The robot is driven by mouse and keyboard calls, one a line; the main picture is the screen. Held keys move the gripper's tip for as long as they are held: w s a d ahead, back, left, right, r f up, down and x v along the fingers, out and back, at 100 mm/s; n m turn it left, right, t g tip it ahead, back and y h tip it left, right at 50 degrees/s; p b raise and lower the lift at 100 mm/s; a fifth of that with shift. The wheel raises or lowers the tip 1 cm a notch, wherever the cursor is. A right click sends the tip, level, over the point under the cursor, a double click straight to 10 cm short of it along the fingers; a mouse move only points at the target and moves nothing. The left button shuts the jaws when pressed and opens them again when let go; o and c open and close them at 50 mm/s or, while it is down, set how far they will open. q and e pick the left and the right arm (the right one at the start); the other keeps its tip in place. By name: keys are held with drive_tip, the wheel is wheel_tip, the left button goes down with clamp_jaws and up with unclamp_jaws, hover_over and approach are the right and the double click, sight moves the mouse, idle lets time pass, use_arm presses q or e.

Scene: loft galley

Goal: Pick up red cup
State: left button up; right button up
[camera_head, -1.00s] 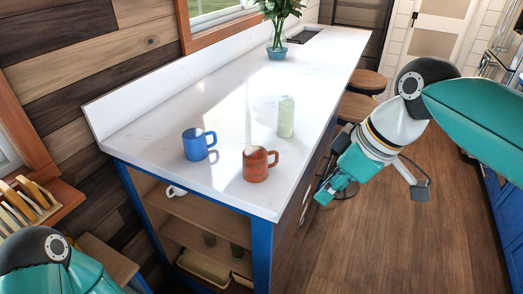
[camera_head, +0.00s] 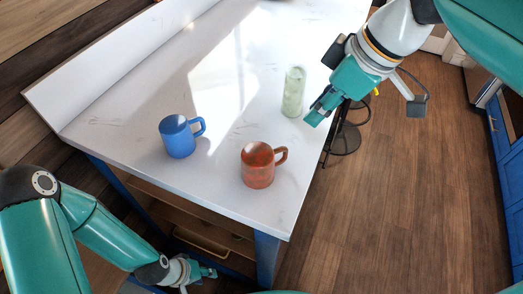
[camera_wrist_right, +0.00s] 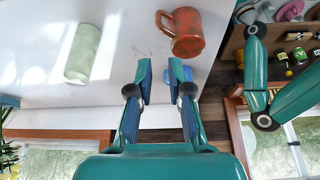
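The red cup (camera_head: 257,166) stands upright on the white counter near its front right edge, its handle to the right. In the right wrist view the red cup (camera_wrist_right: 189,33) is beyond the fingertips, apart from them. My right gripper (camera_head: 316,112) is over the counter's right edge, up and right of the cup. In the right wrist view its fingers (camera_wrist_right: 160,76) are apart with nothing held. My left gripper (camera_head: 200,274) is low, in front of the counter's shelves, away from the cup; its fingers are too small to read.
A pale green cylinder (camera_head: 293,92) stands near my right gripper. The white counter (camera_head: 150,90) is otherwise mostly clear. A stool (camera_head: 345,140) is beside it.

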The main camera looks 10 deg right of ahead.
hover_over(285, 159)
drive_tip(key=d, duration=0.1)
drive_tip(key=f, duration=0.9)
drive_tip(key=shift+d+f, duration=0.2)
drive_tip(key=shift+f, duration=0.05)
drive_tip(key=shift+s+d+p+x, duration=0.15)
drive_tip(key=shift+p+x, duration=0.15)
drive_tip(key=shift+x, duration=1.05)
drive_tip(key=shift+s+d+p+x, duration=0.15)
drive_tip(key=shift+p+x, duration=0.1)
drive_tip(key=shift+x, duration=1.05)
drive_tip(key=shift+a+f, duration=0.1)
drive_tip(key=shift+f, duration=0.05)
clamp_jaws()
